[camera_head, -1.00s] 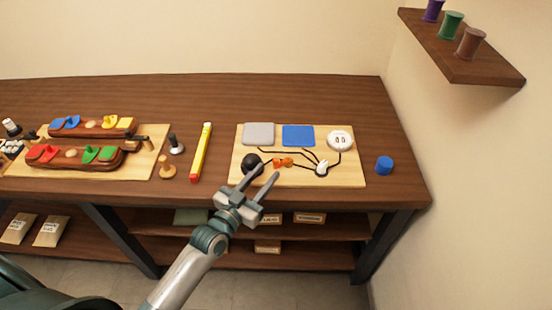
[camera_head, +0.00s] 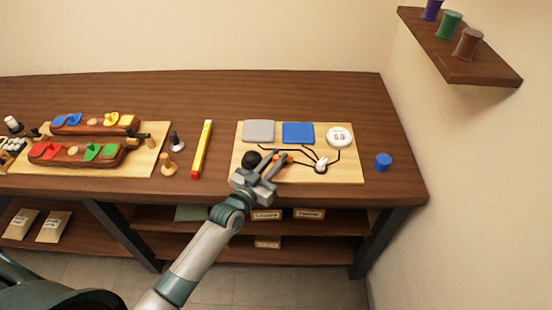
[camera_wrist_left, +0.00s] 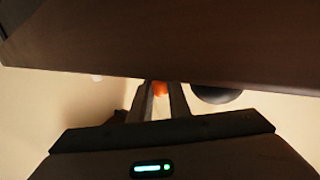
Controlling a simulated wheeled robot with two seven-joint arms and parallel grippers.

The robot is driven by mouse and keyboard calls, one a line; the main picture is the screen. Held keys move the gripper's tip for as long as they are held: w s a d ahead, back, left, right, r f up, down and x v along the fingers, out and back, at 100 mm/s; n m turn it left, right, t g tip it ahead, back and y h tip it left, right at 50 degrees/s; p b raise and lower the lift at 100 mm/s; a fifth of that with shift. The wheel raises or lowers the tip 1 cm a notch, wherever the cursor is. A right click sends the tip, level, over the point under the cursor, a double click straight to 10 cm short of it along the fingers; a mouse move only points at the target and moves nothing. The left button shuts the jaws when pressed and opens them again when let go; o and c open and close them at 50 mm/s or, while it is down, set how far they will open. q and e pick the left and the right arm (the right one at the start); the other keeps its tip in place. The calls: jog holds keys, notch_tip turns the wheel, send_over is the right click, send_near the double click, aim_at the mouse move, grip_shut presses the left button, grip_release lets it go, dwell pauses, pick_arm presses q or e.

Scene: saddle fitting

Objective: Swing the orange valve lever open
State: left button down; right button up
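The orange valve lever (camera_head: 289,158) is on the light wooden board (camera_head: 350,172), mostly hidden behind my left gripper's fingers in the head view. My left gripper (camera_head: 276,157) reaches over the board's front edge with its two fingers apart. In the left wrist view, a patch of the orange lever (camera_wrist_left: 160,88) shows between the fingertips (camera_wrist_left: 161,92). I cannot tell whether the fingers touch it. A black ball (camera_head: 252,159) is just left of the fingers. My right gripper is not in view.
The board also carries a grey pad (camera_head: 259,131), a blue pad (camera_head: 298,132), a round white gauge (camera_head: 339,137) and a small white piece (camera_head: 321,162). A blue cylinder (camera_head: 383,161) stands to the right. A yellow-and-red bar (camera_head: 202,150) lies to the left.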

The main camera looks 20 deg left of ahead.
pick_arm(q)
jog(key=shift+w+a+m+h+b, duration=0.25)
jog(key=shift+m+h+b, duration=0.45)
jog(key=shift+b, duration=0.45)
jog(key=shift+g+h, duration=0.4)
jog(key=c, duration=1.7)
grip_release()
